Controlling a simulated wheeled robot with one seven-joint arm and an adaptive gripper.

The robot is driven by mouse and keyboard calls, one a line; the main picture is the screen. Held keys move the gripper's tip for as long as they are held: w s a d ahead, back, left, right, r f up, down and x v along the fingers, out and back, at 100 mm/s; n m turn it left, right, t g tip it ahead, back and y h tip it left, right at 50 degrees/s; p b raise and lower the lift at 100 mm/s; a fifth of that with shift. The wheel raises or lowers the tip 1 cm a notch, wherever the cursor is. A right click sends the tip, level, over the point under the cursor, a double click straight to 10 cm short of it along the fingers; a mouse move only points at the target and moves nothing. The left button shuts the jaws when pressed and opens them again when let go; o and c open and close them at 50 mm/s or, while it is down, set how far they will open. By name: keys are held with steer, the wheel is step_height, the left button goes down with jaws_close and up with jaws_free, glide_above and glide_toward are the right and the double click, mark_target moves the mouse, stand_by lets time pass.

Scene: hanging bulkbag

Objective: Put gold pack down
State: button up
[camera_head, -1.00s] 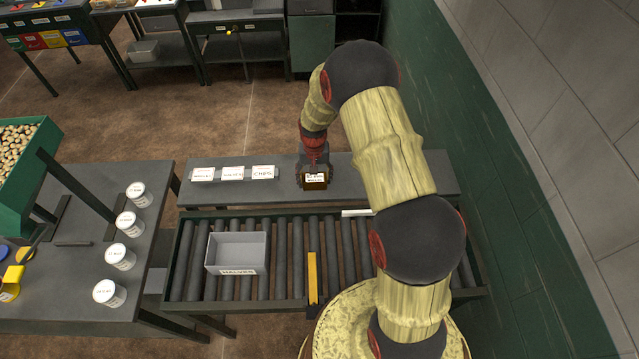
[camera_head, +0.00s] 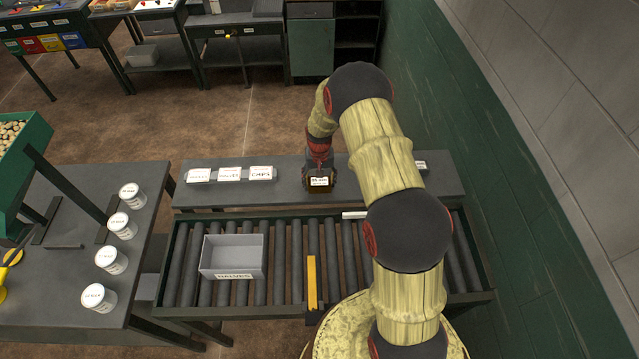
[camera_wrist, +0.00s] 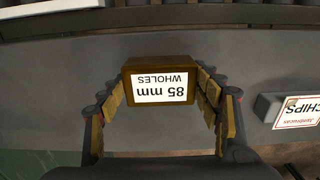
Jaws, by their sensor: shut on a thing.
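The gold pack (camera_head: 319,185) is a small brown-gold block with a white label. In the wrist view the gold pack (camera_wrist: 160,80) reads "85 mm WHOLES", upside down. My gripper (camera_wrist: 163,92) is shut on it, with a finger on each side. In the head view my gripper (camera_head: 319,172) is over the grey shelf table (camera_head: 400,193) behind the roller conveyor. I cannot tell whether the pack touches the table top.
A grey bin (camera_head: 233,257) labelled "HALVES" sits on the roller conveyor (camera_head: 285,265). A green wall (camera_head: 500,170) bounds the right.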

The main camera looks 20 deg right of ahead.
steer(key=shift+f, duration=0.2)
steer(key=o, duration=1.2)
steer(key=shift+r, duration=0.1)
